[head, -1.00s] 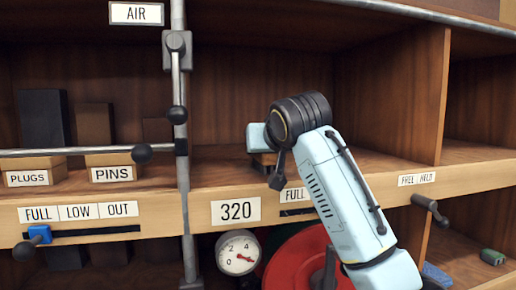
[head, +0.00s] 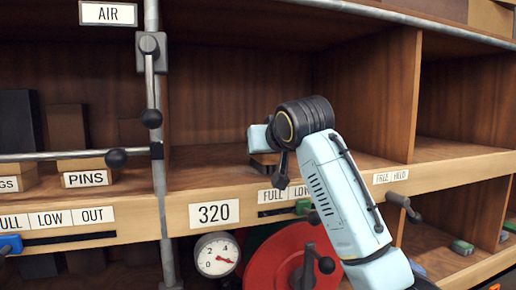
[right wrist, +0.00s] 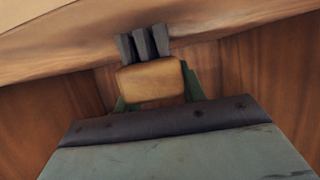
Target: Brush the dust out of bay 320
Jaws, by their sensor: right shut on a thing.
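Bay 320 is the open wooden compartment (head: 235,95) above the label 320 (head: 214,213). My right arm reaches into it from the lower right. In the right wrist view my right gripper (right wrist: 153,92) is shut on a brush, with a green fingertip on each side of its wooden block (right wrist: 150,77). Dark bristle tufts (right wrist: 145,43) point away from the gripper. In the head view only a bit of the brown block (head: 266,158) shows, low over the bay floor (head: 205,157). Whether the bristles touch a surface, I cannot tell. No dust is clearly visible. My left gripper is out of view.
A vertical pole (head: 157,110) with black-knobbed levers stands left of the bay. A wooden divider (head: 390,95) bounds the right side. Below are a gauge (head: 216,255), a red disc (head: 280,262) and a green slider (head: 303,207). A PINS box (head: 87,172) sits left of the pole.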

